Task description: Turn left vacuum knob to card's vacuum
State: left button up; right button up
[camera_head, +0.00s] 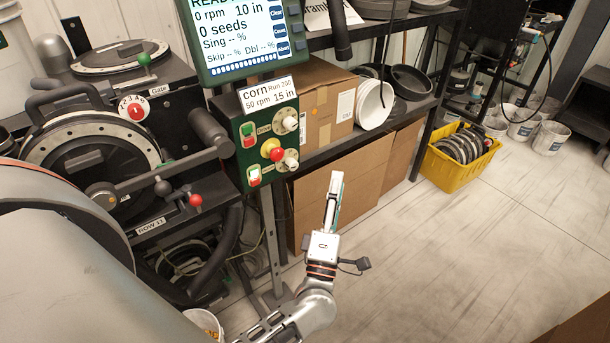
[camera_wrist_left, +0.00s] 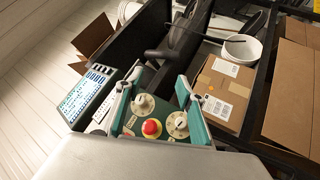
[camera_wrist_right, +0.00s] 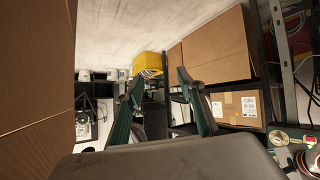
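The green control panel (camera_head: 268,145) carries an upper knob (camera_head: 290,124), a lower knob (camera_head: 291,160) and a red emergency button (camera_head: 272,150). The small labels by the knobs are too blurred to read surely. The card (camera_head: 268,95) reads "corn Run 200, 50 rpm 15 in". The screen (camera_head: 238,35) reads 0 rpm, 10 in. My left gripper (camera_head: 335,185) is right of and below the panel, edge-on. In the left wrist view it is open and empty, with both knobs (camera_wrist_left: 143,104) (camera_wrist_left: 178,123) seen between its fingers, apart from them. My right gripper (camera_wrist_right: 158,90) is open and empty.
A seed meter stand with a red-tipped lever (camera_head: 195,200) is left of the panel. Cardboard boxes (camera_head: 325,200) and white bowls (camera_head: 374,103) stand on and under the shelf behind. A yellow crate (camera_head: 450,165) is on the floor. Open floor lies to the right.

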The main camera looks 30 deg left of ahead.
pick_arm(q)
jog(key=w+a+n+g+y+b, duration=0.1)
jog(key=a+n+g+y, duration=0.3)
jog(key=n, duration=0.4)
jog(key=a+n+g+y, duration=0.25)
jog(key=n+y, duration=0.25)
jog(key=n, duration=0.3)
jog(key=n+g+b, duration=0.1)
jog(key=n+g, duration=0.7)
jog(key=n, duration=0.1)
send_near(294, 167)
jog(key=shift+t, duration=0.25)
jog(key=x, duration=0.7)
jog(key=shift+s+f, duration=0.1)
jog(key=shift+w+a, duration=0.3)
jog(key=shift+a, duration=0.3)
jog(key=c, duration=1)
grip_shut()
